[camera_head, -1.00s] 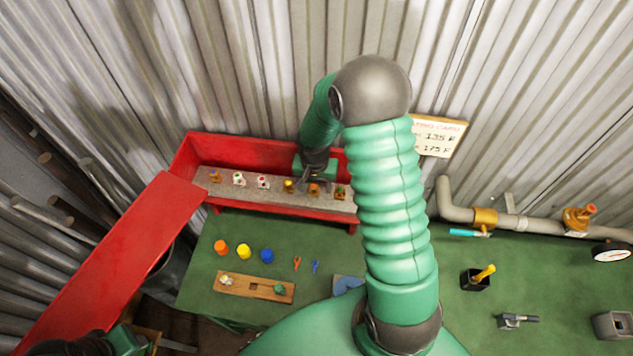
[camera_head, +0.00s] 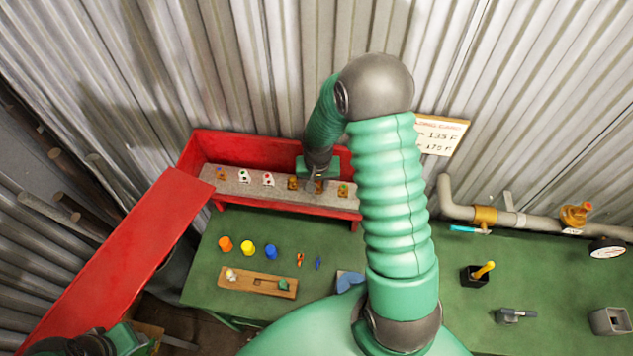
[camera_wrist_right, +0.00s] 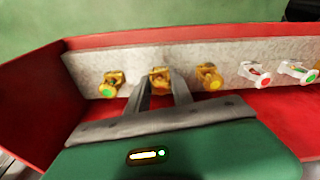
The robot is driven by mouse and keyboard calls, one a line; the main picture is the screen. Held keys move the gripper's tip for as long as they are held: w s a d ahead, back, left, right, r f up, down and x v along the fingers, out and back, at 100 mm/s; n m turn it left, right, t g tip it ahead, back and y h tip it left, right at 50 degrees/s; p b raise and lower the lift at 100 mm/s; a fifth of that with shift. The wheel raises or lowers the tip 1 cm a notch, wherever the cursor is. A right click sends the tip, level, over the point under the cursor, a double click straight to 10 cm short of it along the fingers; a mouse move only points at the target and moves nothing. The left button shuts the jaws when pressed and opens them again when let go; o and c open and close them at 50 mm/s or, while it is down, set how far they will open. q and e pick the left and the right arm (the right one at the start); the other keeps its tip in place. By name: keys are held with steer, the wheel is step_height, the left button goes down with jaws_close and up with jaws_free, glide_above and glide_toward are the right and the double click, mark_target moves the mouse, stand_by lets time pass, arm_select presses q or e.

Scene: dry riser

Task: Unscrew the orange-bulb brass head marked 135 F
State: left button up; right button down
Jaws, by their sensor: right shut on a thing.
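In the head view my right gripper (camera_head: 318,185) is down at the row of sprinkler heads in the red trough. In the right wrist view its fingers (camera_wrist_right: 160,88) are shut around a brass head (camera_wrist_right: 159,72), the middle of three brass ones. That head's bulb is mostly hidden by the fingers, and any marking is unreadable. A brass head with a green bulb (camera_wrist_right: 108,88) is on one side of it. A brass head with a yellow bulb (camera_wrist_right: 208,78) is on the other. Part of my left arm shows at the lower left; its fingertips cannot be made out.
White heads with red (camera_wrist_right: 256,74) and green (camera_wrist_right: 296,72) bulbs share the grey strip. The red trough wall (camera_head: 258,148) stands behind. Coloured caps (camera_head: 248,248) and a wooden block (camera_head: 258,284) lie on the green bench. A rating card (camera_head: 442,135) hangs on the corrugated wall.

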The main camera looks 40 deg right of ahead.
steer(key=n+p, duration=0.1)
steer(key=n, duration=0.2)
steer(key=shift+w+d+r+p, duration=0.1)
steer(key=shift+d+r+p, duration=0.1)
steer(key=shift+r+p, duration=0.15)
steer(key=shift+d+f+n+y, duration=0.1)
steer(key=shift+f+n+y, duration=0.2)
steer(key=shift+n, duration=0.1)
arm_select(q)
steer(key=v, duration=0.3)
steer(key=shift+w+d, duration=0.25)
steer(key=shift+a, duration=0.1)
arm_select(e)
steer(key=shift+w+r, duration=0.1)
